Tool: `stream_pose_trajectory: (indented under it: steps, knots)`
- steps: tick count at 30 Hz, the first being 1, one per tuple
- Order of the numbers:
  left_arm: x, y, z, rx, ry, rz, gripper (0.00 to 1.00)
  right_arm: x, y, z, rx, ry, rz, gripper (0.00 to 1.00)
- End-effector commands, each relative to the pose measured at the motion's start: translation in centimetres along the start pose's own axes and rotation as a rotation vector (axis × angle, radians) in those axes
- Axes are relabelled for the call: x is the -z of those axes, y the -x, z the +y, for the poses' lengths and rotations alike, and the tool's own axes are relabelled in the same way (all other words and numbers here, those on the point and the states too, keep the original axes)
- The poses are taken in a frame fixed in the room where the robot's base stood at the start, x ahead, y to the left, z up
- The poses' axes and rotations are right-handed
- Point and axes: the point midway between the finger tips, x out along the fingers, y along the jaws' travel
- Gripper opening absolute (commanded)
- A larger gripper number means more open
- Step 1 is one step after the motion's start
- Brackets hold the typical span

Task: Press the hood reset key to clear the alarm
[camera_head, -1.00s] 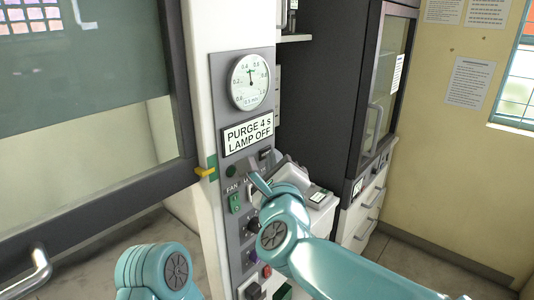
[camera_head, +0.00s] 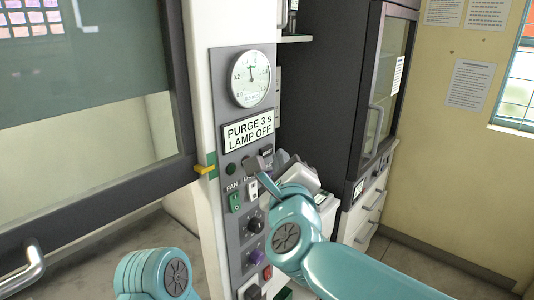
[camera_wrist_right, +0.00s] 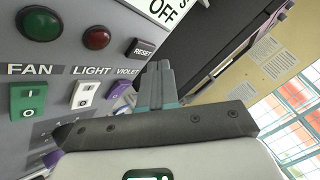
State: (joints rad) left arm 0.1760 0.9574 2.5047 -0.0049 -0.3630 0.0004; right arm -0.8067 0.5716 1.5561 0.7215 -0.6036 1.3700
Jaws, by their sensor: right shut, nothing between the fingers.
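The reset key (camera_wrist_right: 143,48) is a small dark key marked RESET on the grey hood panel (camera_wrist_right: 60,105), right of a dim red lamp (camera_wrist_right: 97,38) and a green lamp (camera_wrist_right: 40,24). In the head view the key (camera_head: 266,150) shows just above my right fingertips. My right gripper (camera_head: 259,163) is shut and empty. In the wrist view its closed fingers (camera_wrist_right: 159,70) point up the panel, just below and right of the key, with no clear contact visible. The panel display (camera_head: 248,132) reads PURGE 3 S, LAMP OFF. My left gripper is out of view.
Below the lamps are a green fan switch (camera_wrist_right: 29,100), a white light switch (camera_wrist_right: 85,94) and a partly hidden violet switch (camera_wrist_right: 118,89). A round gauge (camera_head: 250,78) is above the display. The hood's sash frame (camera_head: 187,130) stands left. A dark cabinet (camera_head: 325,80) stands right.

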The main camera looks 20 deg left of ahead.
Motion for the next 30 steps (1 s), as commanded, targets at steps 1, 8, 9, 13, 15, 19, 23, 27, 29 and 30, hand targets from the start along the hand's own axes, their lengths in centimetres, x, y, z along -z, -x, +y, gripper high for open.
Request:
stream_pose_trajectory:
  steps: [1,8,9,13,15,19,23,27,29,30]
  knots:
    - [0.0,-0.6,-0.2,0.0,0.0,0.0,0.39,0.4,0.3,-0.1,0.002,-0.001,0.0,0.0]
    - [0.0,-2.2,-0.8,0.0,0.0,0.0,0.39,1.6,1.9,-1.2,0.003,-0.002,0.0,0.0]
    - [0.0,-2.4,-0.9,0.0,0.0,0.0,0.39,1.8,2.2,-1.4,0.003,-0.002,0.0,0.0]
    - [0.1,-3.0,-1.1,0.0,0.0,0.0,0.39,2.4,3.0,-2.0,0.002,-0.002,0.0,0.0]
    - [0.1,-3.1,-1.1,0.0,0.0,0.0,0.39,2.5,3.2,-2.3,0.002,-0.001,0.0,0.0]
    - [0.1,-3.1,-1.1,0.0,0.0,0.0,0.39,2.5,3.4,-2.4,0.001,0.0,0.001,0.0]
    - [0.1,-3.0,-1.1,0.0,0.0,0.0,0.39,2.5,3.4,-2.4,0.0,0.0,0.001,0.0]
    - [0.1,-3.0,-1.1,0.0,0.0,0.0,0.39,2.5,3.4,-2.4,0.001,-0.001,0.0,0.0]
    - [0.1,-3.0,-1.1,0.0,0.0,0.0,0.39,2.5,3.4,-2.4,0.001,-0.001,0.0,0.0]
    - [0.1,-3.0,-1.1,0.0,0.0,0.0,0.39,2.5,3.4,-2.4,0.001,-0.001,0.0,0.0]
